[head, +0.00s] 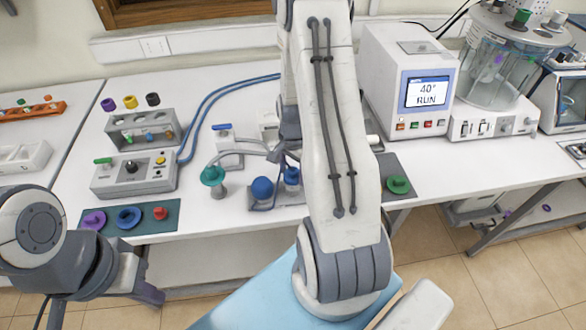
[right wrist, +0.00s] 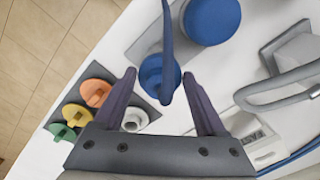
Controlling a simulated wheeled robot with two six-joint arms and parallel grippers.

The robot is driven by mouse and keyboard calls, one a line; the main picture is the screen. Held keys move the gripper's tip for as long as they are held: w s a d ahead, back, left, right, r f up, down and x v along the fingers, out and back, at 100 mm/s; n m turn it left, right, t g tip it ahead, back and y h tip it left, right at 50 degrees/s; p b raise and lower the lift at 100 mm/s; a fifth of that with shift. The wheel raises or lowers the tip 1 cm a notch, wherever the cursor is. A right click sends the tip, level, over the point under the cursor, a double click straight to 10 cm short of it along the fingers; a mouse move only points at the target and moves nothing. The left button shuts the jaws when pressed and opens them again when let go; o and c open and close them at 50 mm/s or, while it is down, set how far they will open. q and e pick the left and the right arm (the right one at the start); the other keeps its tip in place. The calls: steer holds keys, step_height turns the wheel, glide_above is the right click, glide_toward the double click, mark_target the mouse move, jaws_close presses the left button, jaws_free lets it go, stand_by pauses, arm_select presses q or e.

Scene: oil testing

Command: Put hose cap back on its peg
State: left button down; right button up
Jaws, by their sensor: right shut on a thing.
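The blue hose cap (head: 291,175) stands near the table's front, close beside the left edge of my right arm. It also shows in the right wrist view (right wrist: 152,76), between the fingers, with a dark blue strap running up in front of it. My right gripper (right wrist: 160,74) is shut on this cap. In the head view the right gripper (head: 284,156) is small and partly hidden by its arm. The cap's peg cannot be clearly told. My left gripper (head: 150,290) is low at the left, off the table's front edge; its jaw gap is unclear.
Mats with coloured caps lie at left (head: 170,222) and right (head: 414,168). A white heater (head: 385,80) stands behind.

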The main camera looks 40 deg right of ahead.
mark_target(292, 179)
steer(key=shift+f+b, duration=0.95)
steer(key=shift+f, duration=0.6)
steer(key=shift+s+a, duration=0.1)
steer(key=shift+f+b, duration=0.3)
steer(key=shift+f, duration=0.3)
stand_by(0.3)
steer(key=o, duration=1.2)
steer(key=shift+r, duration=0.1)
step_height(292, 179, up, 11)
steer(key=p, duration=0.9)
